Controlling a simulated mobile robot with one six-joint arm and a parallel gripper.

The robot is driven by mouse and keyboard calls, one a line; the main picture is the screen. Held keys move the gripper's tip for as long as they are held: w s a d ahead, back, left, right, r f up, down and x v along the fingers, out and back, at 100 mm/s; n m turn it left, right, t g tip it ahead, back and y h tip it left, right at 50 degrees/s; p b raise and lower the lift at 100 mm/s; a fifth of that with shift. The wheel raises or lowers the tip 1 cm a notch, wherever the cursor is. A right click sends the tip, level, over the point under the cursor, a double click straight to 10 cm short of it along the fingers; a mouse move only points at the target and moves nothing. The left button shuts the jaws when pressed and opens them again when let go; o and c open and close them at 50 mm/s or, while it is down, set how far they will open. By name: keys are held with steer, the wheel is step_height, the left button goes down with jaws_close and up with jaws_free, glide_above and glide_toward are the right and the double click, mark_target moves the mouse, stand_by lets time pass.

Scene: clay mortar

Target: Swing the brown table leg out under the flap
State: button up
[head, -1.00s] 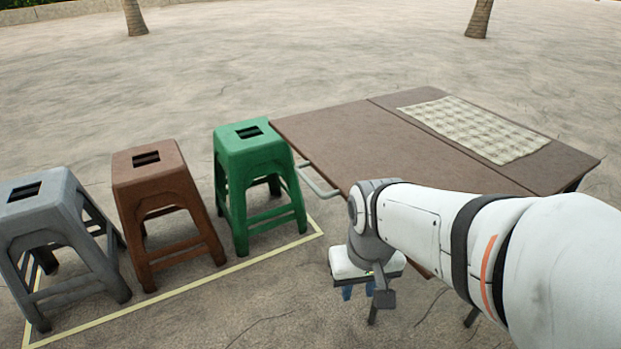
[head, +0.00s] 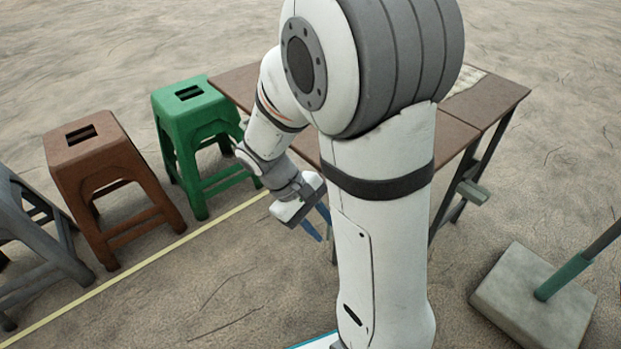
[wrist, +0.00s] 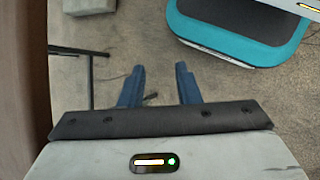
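The brown table (head: 490,103) stands behind my arm, which hides its middle. Its top has a seam, and the section left of the seam (head: 236,86) lies level with the rest. Dark legs (head: 440,208) show under the right side. In the wrist view a dark leg with a crossbar (wrist: 89,85) stands left of the fingers, apart from them; I cannot tell whether it swings. My gripper (head: 318,221) is low at the table's near left side, blue fingers down. In the wrist view its fingers (wrist: 158,84) are apart, with a small dark thing visible between them.
Green (head: 195,115), brown (head: 100,175) and grey (head: 30,240) stools stand to the left beside a yellow floor line (head: 180,245). A concrete block with a green pole (head: 535,295) sits at the right front. A checked cloth (head: 466,82) lies on the table.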

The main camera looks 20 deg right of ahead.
steer(key=w+d+f+n+t+h+p, duration=0.1)
steer(key=w+f+n+t+h+p, duration=0.15)
steer(key=w+f+n+h, duration=0.5)
steer(key=w+f+n+t+h+p, duration=0.1)
steer(key=w+f+n+t+h, duration=0.35)
steer(key=f+n, duration=0.55)
steer(key=d, duration=0.2)
steer(key=w+d+f+m+b, duration=0.1)
steer(key=d, duration=0.2)
steer(key=d+f+m+b, duration=0.1)
steer(key=d, duration=0.1)
steer(key=shift+w+d+f+h, duration=0.25)
steer(key=shift+w+d+h, duration=0.05)
steer(key=shift+d, duration=0.1)
steer(key=shift+c, duration=0.3)
jaws_close()
steer(key=shift+m, duration=0.25)
